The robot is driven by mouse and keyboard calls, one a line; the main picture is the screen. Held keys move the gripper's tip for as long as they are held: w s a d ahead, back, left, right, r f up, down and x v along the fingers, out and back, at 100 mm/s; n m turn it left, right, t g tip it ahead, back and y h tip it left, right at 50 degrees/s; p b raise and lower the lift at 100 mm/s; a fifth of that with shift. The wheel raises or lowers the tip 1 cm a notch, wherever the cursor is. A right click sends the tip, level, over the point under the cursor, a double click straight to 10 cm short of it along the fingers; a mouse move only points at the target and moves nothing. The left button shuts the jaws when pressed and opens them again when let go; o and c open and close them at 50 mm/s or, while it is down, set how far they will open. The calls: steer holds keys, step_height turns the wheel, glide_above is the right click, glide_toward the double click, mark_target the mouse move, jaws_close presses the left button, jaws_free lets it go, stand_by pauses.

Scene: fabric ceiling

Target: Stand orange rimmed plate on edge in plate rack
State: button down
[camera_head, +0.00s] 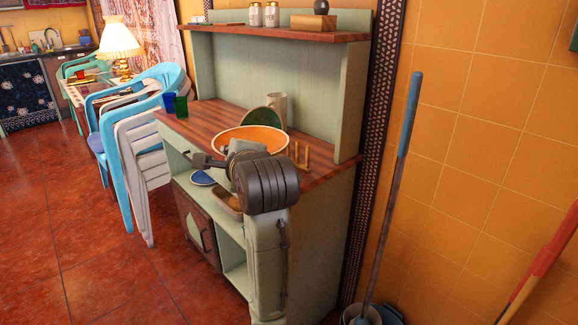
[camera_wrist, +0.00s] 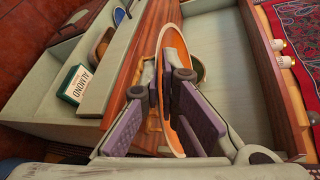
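The fingers hide part of the plate. The wooden plate rack (camera_head: 301,156), with upright pegs, stands on the counter just right of the plate in the head view. Part of a tan wooden frame (camera_wrist: 148,77), probably the rack, shows beside the fingers in the wrist view.
A green dish (camera_head: 259,117) and a pale mug (camera_head: 278,104) stand behind the plate. Blue and green cups (camera_head: 175,105) are at the counter's left end. The hutch side panel (camera_head: 349,105) rises to the right.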

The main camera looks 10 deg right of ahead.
mark_target(264, 131)
steer(key=w+d+p, duration=0.1)
steer(key=w+d, duration=0.1)
steer(key=w, duration=0.2)
steer(key=w+d+p, duration=0.1)
steer(key=w+d, duration=0.1)
steer(key=w, duration=0.2)
steer(key=w+d+p, duration=0.1)
steer(key=w+d, duration=0.2)
steer(key=w, duration=0.2)
steer(key=shift+w+f, duration=0.1)
steer(key=shift+f, duration=0.2)
steer(key=f, duration=0.1)
steer(key=p, duration=0.1)
steer(key=f, duration=0.1)
steer(key=shift+w+d+f, duration=0.25)
steer(key=shift+w+f, duration=0.1)
steer(key=shift+w, duration=0.05)
steer(key=shift+f, duration=0.5)
steer(key=shift+a, duration=0.1)
steer(key=shift+f, duration=0.6)
steer(key=c, duration=1.8)
jaws_free()
